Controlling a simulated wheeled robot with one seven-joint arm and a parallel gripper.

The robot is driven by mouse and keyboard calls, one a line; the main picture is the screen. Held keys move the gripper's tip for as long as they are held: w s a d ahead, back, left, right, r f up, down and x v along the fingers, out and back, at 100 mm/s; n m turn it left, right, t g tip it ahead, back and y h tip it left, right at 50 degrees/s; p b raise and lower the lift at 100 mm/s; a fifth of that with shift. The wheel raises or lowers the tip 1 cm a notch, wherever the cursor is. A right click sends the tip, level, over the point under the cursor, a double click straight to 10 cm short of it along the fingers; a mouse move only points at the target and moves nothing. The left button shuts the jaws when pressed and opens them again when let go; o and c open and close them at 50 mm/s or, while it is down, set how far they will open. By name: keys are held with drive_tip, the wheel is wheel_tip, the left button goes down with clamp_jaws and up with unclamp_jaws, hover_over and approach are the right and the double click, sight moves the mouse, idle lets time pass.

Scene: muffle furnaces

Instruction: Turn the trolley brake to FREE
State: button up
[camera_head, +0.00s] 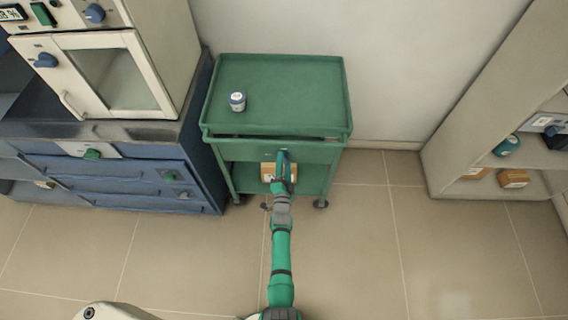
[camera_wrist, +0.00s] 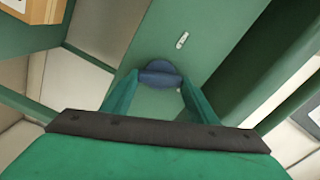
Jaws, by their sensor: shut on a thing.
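The green trolley (camera_head: 278,90) stands against the wall, to the right of the blue cabinet. The trolley brake is a blue knob (camera_wrist: 161,72) on a green panel of the trolley in the wrist view. My gripper (camera_wrist: 160,82) is shut on this knob, with a green finger on each side of it. A short white mark (camera_wrist: 182,40) sits on the panel beyond the knob. I cannot read any FREE label. In the head view my gripper (camera_head: 281,160) reaches the trolley's front below the top tray, and my arm partly hides that area.
A small white and blue jar (camera_head: 237,101) stands on the trolley top. A brown box (camera_head: 268,171) sits on the lower shelf behind my gripper. The blue cabinet (camera_head: 200,130) with a furnace (camera_head: 110,75) is close on the left. A shelf unit (camera_head: 470,120) stands right. The floor between is clear.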

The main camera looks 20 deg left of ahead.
drive_tip(key=shift+f+m, duration=0.1)
drive_tip(key=shift+m, duration=2.2)
drive_tip(key=o, duration=1)
drive_tip(key=shift+o, duration=0.2)
drive_tip(key=shift+s+d, duration=0.1)
drive_tip(key=v, duration=1)
drive_tip(key=shift+s, duration=0.35)
